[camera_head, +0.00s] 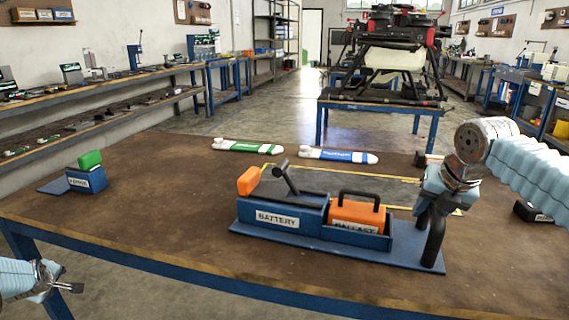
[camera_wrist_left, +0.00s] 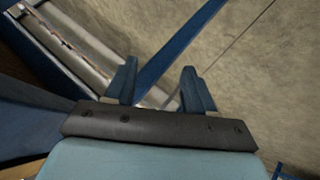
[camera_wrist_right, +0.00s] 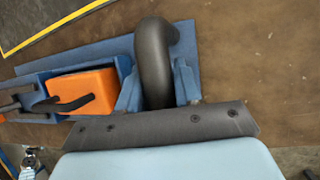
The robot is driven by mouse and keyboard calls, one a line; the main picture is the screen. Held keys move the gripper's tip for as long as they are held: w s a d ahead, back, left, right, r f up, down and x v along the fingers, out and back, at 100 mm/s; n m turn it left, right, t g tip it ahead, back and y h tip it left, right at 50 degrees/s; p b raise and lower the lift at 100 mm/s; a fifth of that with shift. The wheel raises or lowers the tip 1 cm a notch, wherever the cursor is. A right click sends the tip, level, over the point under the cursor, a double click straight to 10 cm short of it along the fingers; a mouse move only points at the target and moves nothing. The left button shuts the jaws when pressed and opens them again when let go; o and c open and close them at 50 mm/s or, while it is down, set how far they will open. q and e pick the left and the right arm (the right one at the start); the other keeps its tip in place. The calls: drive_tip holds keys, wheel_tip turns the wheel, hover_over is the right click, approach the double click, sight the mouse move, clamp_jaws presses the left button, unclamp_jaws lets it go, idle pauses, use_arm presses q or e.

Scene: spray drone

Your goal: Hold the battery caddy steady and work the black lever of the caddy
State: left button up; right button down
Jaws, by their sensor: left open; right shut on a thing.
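The blue battery caddy (camera_head: 285,238) stands on the table, with a "BATTERY" label on its left bay and an orange ballast block (camera_head: 357,215) in its right bay. Its black lever (camera_head: 286,178) rises from the left bay, tilted up to the left. An orange piece (camera_head: 248,181) shows at the left end. My right gripper (camera_head: 437,205) is shut on the black upright handle (camera_head: 433,240) at the caddy's right end; the curved handle also shows between the fingers in the right wrist view (camera_wrist_right: 154,60). My left gripper (camera_head: 68,288) is open and empty, beyond the table's front left edge.
A small blue box with a green block (camera_head: 89,160) stands at the table's left. A green bottle (camera_head: 248,146) and a blue one (camera_head: 338,156) lie behind the caddy. A dark object (camera_head: 530,212) lies at right.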

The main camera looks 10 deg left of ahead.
use_arm(q)
drive_tip(key=s+a+r+y, duration=0.2)
drive_tip(key=s+a+r, duration=0.1)
drive_tip(key=r, duration=0.7)
drive_tip(key=s+a+r+y, duration=0.2)
drive_tip(key=s+a+r, duration=0.1)
drive_tip(key=r, duration=0.7)
drive_tip(key=w+d+r+m+t, duration=0.35)
drive_tip(key=d+r, duration=0.35)
drive_tip(key=r, duration=0.5)
drive_tip(key=w+d+r+m+t, duration=0.2)
drive_tip(key=d+r+m, duration=0.3)
drive_tip(key=d+r, duration=0.5)
drive_tip(key=w+d+f+m+t+h, duration=0.1)
drive_tip(key=w+d+m+t+h, duration=0.25)
drive_tip(key=w+d, duration=0.6)
drive_tip(key=w+d+f+m+t+h, duration=0.2)
drive_tip(key=w+d+m+h, duration=0.25)
drive_tip(key=d, duration=0.95)
drive_tip(key=m+h, duration=0.4)
approach(288, 179)
drive_tip(key=shift+t, duration=0.4)
drive_tip(key=w, duration=0.4)
drive_tip(key=w+r, duration=0.1)
drive_tip(key=w, duration=0.3)
drive_tip(key=w+a, duration=0.1)
drive_tip(key=w, duration=0.4)
drive_tip(key=shift+w+r, duration=0.1)
drive_tip(key=shift+r, duration=0.2)
